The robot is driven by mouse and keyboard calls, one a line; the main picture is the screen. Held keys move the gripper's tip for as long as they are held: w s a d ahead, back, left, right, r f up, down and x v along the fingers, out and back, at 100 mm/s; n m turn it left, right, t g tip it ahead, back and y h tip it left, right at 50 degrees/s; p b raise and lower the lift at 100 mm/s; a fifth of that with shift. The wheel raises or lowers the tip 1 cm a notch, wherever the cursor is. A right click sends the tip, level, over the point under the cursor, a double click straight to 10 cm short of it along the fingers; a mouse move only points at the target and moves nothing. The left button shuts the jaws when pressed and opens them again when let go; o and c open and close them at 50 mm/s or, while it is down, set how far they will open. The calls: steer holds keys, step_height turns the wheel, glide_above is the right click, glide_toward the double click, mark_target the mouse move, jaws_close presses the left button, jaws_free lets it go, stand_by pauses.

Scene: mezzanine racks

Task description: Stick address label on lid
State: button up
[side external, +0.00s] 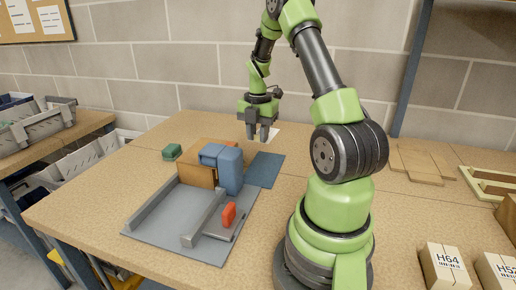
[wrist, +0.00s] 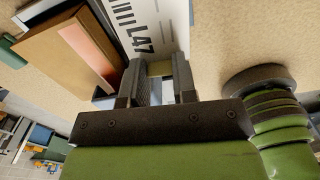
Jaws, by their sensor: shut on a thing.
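My gripper (side external: 263,137) hangs over the back of the table, to the right of a brown cardboard box (side external: 197,172). In the wrist view its fingers (wrist: 160,70) are closed on a white label (wrist: 146,24) printed "L47" and bars. The label extends beyond the fingers, and its near end between them is partly hidden. It also shows as a white patch (side external: 274,132) by the fingers in the side view. The box (wrist: 50,40), with a pinkish strip on it, lies left of the label in the wrist view. Blue parts hide some of the box in the side view.
The box stands at a grey fixture with rails (side external: 205,207), a blue block (side external: 230,172) and a red part (side external: 229,214). A blue-grey mat (side external: 265,170) lies right of it, a green item (side external: 172,152) left. Cartons (side external: 449,270) stand front right. The table's left front is clear.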

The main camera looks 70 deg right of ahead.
step_height(320, 180, up, 8)
steer(key=n, duration=0.1)
glide_above(194, 158)
step_height(194, 158, down, 4)
steer(key=shift+f, duration=3.65)
steer(key=shift+a+f, duration=0.1)
steer(key=shift+f, duration=0.35)
steer(key=o, duration=0.8)
steer(key=shift+o, duration=0.3)
steer(key=shift+o, duration=0.9)
steer(key=shift+r, duration=3.55)
